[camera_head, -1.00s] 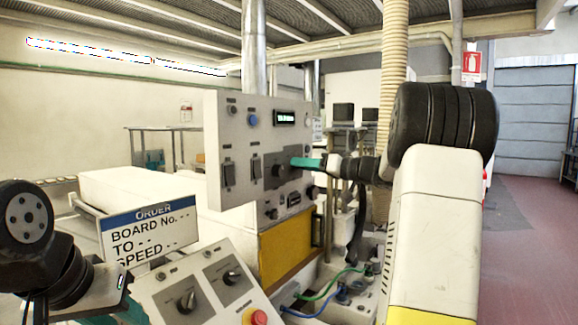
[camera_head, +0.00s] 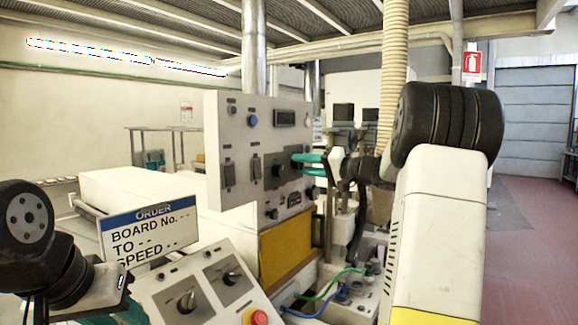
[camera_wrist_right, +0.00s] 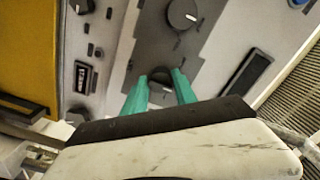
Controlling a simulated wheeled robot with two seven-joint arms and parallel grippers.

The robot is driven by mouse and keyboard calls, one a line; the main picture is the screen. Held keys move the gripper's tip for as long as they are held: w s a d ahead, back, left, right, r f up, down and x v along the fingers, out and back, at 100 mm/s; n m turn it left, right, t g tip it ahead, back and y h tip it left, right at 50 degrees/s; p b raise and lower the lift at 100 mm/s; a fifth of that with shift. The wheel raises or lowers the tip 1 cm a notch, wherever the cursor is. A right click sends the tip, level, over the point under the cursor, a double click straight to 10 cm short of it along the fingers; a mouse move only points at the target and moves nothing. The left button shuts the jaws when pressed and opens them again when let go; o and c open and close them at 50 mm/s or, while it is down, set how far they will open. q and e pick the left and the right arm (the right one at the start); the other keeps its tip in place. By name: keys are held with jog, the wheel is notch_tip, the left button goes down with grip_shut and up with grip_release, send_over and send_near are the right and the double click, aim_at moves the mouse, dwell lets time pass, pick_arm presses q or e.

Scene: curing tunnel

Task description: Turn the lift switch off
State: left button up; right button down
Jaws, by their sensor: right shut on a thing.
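The grey control panel (camera_head: 240,135) stands upright ahead of me. A dark plate on it carries a rotary knob (camera_head: 277,170), also seen in the right wrist view (camera_wrist_right: 182,14). My right gripper (camera_head: 310,164) is at the right part of this plate, its teal fingers one above the other. In the right wrist view the fingers are on either side of a second dark knob (camera_wrist_right: 161,77), gripping it; the fingers partly hide it. No label naming the lift switch is readable. My left gripper (camera_head: 128,314) is only partly visible at the bottom left; its fingertips cannot be made out.
The panel's small display (camera_head: 285,118) is dark. A sloped console (camera_head: 205,285) with knobs and a red button (camera_head: 259,317) stands in front, beside the ORDER sign (camera_head: 150,230). Green and blue cables run below the panel. A ribbed hose (camera_head: 394,60) hangs behind my right arm.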

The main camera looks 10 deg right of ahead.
dwell(0.3)
jog(key=c, duration=1)
grip_release()
jog(key=shift+s+d, duration=0.1)
jog(key=v, duration=0.7)
jog(key=shift+s+d, duration=0.15)
jog(key=shift+s, duration=0.1)
